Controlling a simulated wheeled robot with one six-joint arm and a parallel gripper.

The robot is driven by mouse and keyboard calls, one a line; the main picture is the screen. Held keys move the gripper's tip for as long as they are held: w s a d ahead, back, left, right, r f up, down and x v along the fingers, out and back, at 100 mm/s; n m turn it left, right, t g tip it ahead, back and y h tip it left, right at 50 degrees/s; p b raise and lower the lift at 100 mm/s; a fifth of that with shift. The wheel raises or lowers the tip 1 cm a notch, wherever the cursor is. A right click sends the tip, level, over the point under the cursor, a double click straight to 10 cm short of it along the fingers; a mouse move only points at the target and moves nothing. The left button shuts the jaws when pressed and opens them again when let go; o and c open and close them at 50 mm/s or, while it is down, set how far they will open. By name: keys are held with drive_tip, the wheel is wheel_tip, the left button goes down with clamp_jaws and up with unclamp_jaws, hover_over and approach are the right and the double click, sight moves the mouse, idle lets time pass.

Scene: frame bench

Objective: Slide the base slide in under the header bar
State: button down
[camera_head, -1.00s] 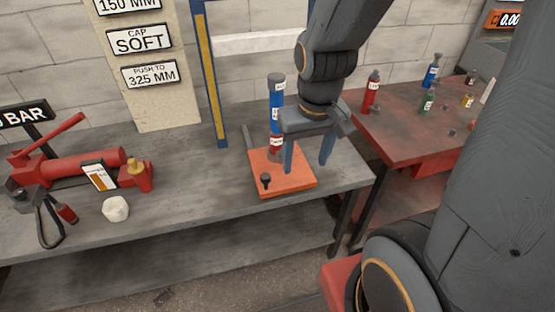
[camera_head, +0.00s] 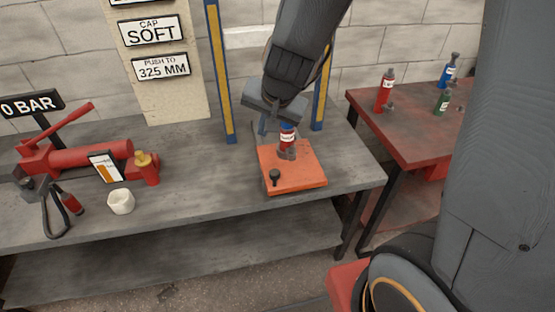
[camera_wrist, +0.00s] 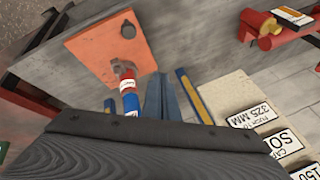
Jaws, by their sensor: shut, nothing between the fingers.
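The base slide is an orange plate (camera_head: 300,175) with a dark knob (camera_head: 274,176) near its front-left corner. It lies flat on the grey bench, in front of the blue-and-yellow frame. A blue-and-red cylinder (camera_head: 288,137) stands on its back part; it also shows in the wrist view (camera_wrist: 129,92). The pale header bar (camera_head: 250,38) crosses between the posts high behind, partly hidden by my arm. My gripper (camera_wrist: 160,80) is shut and empty, its fingers together beside the cylinder, on the frame side. In the head view the wrist hides the cylinder's top and part of the fingers.
Two frame posts (camera_head: 221,80) stand at the bench's back. A red table (camera_head: 410,125) with small bottles stands right. The bench between cup and plate is clear.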

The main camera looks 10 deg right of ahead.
drive_tip(key=w+a+f+m+t+h+b, duration=0.1)
drive_tip(key=w+a+m+t, duration=0.1)
drive_tip(key=w+m, duration=0.25)
drive_tip(key=m+g+h+b, duration=0.45)
drive_tip(key=m+h, duration=0.25)
drive_tip(key=m, duration=0.4)
approach(283, 160)
drive_tip(key=s+f, duration=0.1)
drive_tip(key=f, duration=0.1)
drive_tip(key=s+d+f, duration=0.1)
drive_tip(key=s, duration=0.1)
drive_tip(key=shift+f, duration=0.4)
drive_tip(key=w, duration=0.1)
drive_tip(key=w+d, duration=0.1)
drive_tip(key=w, duration=0.1)
drive_tip(key=shift+d+f+t, duration=0.1)
drive_tip(key=shift+d+t, duration=0.1)
drive_tip(key=shift+t, duration=0.05)
drive_tip(key=shift+w+d+p, duration=0.2)
drive_tip(key=shift+w+p, duration=0.1)
drive_tip(key=shift+w, duration=0.1)
drive_tip(key=shift+w, duration=0.15)
